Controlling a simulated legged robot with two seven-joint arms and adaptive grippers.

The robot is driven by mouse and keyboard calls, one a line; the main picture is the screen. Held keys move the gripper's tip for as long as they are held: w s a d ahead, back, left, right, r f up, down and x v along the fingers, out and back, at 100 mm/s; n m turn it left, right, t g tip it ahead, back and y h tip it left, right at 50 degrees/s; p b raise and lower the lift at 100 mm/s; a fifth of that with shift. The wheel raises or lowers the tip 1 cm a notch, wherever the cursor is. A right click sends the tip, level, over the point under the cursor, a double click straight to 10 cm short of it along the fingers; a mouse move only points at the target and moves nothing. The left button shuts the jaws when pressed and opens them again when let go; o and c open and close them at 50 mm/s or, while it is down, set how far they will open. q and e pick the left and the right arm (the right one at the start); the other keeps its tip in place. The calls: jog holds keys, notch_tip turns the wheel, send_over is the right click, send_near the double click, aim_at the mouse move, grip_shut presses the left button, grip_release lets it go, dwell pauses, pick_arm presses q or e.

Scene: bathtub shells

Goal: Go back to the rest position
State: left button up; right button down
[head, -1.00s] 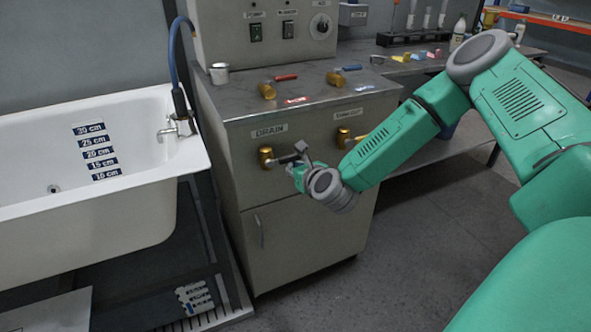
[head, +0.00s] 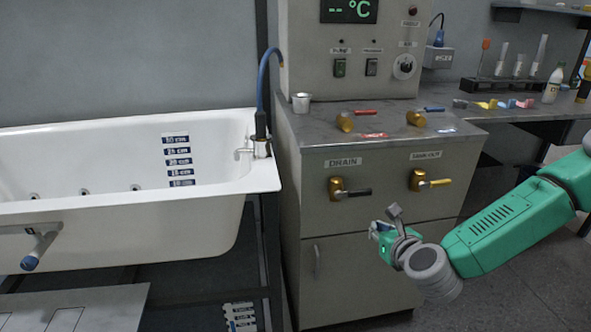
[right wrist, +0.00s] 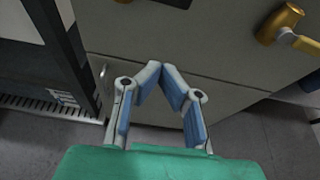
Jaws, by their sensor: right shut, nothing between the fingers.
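My right gripper (head: 384,224) is at the end of the green arm, in front of the grey cabinet's lower part and below the drain valve. In the right wrist view its fingers (right wrist: 161,68) meet at the tips with nothing between them. The drain valve (head: 337,189) has a dark lever pointing right. The valve to its right (head: 417,181) has a yellow lever, also pointing right. The gripper is apart from both levers. My left gripper is not in view.
A white bathtub (head: 215,215) with depth labels stands at the left. The cabinet top (head: 390,128) holds a small cup (head: 301,102) and brass valves with red and blue levers. A side bench at the right holds a tube rack (head: 503,88) and a white bottle (head: 553,84). Floor shows at the lower right.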

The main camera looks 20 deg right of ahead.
jog(key=s+a+f+n+g+y+p, duration=0.1)
jog(key=s+a+f+n+g+y, duration=0.2)
jog(key=s+a+f+n, duration=0.45)
jog(key=s+a+f+n+g+y, duration=0.35)
jog(key=a+n, duration=0.45)
jog(key=n, duration=0.4)
jog(key=s+d+f+n+g+h+p, duration=0.1)
jog(key=s+f+n+g, duration=0.1)
jog(key=s+n, duration=0.6)
jog(key=s+d+f+n+g+h, duration=0.1)
jog(key=s+n+g, duration=0.3)
jog(key=s+n, duration=0.5)
jog(key=shift+s+d+f+n+h+p, duration=0.25)
jog(key=shift+d+f+n+h+p, duration=0.25)
jog(key=shift+f+n, duration=0.6)
